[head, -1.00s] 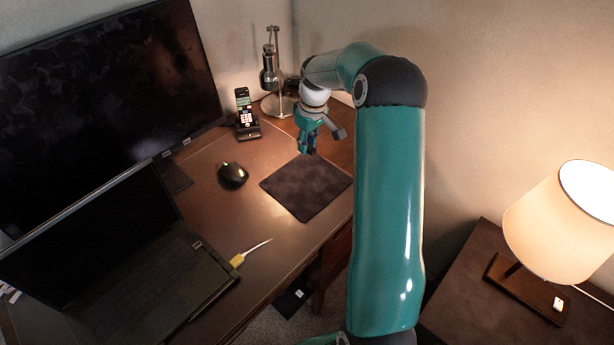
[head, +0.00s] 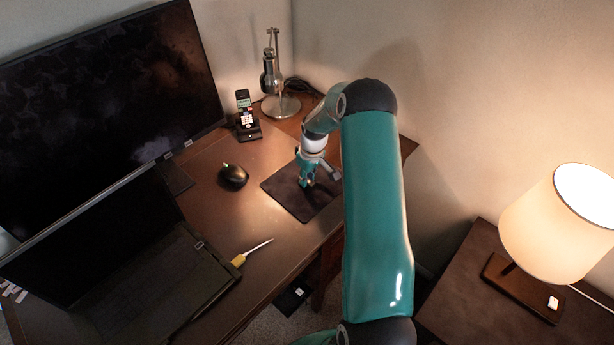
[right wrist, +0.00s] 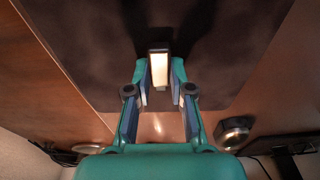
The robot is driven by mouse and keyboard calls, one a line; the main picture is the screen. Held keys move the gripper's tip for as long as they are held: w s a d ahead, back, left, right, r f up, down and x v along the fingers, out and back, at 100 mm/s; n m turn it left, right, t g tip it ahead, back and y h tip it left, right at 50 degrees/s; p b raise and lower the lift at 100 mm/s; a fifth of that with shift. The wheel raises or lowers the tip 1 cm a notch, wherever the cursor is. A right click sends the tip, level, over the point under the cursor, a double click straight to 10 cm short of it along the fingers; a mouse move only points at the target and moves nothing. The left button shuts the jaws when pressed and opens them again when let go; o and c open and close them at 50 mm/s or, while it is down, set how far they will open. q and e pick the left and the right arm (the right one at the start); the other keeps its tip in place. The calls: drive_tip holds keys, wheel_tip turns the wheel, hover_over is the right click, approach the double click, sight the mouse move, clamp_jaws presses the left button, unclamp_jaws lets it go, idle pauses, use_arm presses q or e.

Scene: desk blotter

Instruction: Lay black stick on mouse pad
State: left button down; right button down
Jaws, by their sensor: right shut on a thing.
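My right gripper (head: 307,183) is low over the pad's middle. In the right wrist view its fingers (right wrist: 160,90) are closed on the black stick (right wrist: 159,68), whose face shows a bright glare with dark edges. Most of the stick is hidden by the gripper in the head view. I cannot tell whether the stick touches the pad. My left gripper is not in view.
A yellow-handled screwdriver (head: 250,252) lies near the laptop (head: 150,270). The desk between mouse and screwdriver is clear.

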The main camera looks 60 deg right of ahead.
sight(311, 183)
drive_tip(key=c, duration=1.4)
unclamp_jaws()
drive_tip(key=shift+f, duration=0.1)
drive_tip(key=shift+c, duration=0.2)
drive_tip(key=o, duration=0.4)
drive_tip(key=shift+r, duration=0.35)
drive_tip(key=r, duration=0.3)
drive_tip(key=s+r+b, duration=0.1)
drive_tip(key=r, duration=0.7)
drive_tip(key=shift+s+a+r+b, duration=0.25)
drive_tip(key=shift+s+b, duration=0.05)
drive_tip(key=shift+b, duration=0.05)
